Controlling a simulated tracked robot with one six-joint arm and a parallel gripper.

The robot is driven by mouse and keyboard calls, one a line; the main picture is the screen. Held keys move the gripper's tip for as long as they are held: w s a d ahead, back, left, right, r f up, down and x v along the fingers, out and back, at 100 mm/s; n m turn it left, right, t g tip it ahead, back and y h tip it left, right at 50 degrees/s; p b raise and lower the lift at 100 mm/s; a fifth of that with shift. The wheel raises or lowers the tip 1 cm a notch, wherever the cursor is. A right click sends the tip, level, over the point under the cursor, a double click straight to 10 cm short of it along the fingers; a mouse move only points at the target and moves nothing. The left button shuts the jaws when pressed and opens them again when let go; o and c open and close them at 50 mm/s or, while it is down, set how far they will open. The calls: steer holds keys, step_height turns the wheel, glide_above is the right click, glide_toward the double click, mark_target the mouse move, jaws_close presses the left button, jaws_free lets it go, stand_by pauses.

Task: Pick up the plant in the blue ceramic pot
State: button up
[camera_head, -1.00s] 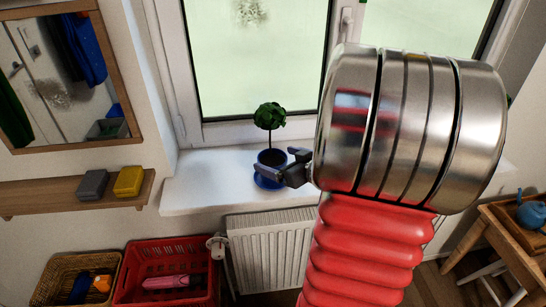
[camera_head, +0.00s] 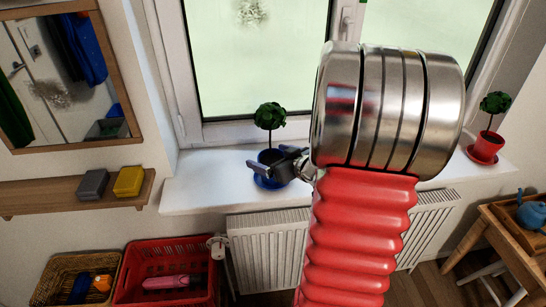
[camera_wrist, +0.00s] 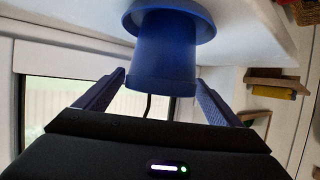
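The plant with round green foliage (camera_head: 270,115) stands upright in a blue ceramic pot (camera_head: 268,157) on a blue saucer (camera_head: 262,182), on the white windowsill (camera_head: 205,185). My gripper (camera_head: 272,163) is at the pot, its dark fingers partly covering it in the head view. In the wrist view, which is upside down, the blue pot (camera_wrist: 165,62) lies ahead of and between the two fingers of my gripper (camera_wrist: 162,80). The fingers are apart, with visible gaps on both sides of the pot. The foliage is out of that view.
A second plant in a red pot (camera_head: 487,146) stands at the sill's right end. The window (camera_head: 260,60) is behind the pot and a radiator (camera_head: 270,245) is below the sill. A shelf (camera_head: 60,192) with grey and yellow boxes is at the left.

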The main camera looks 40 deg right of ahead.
steer(key=c, duration=1.8)
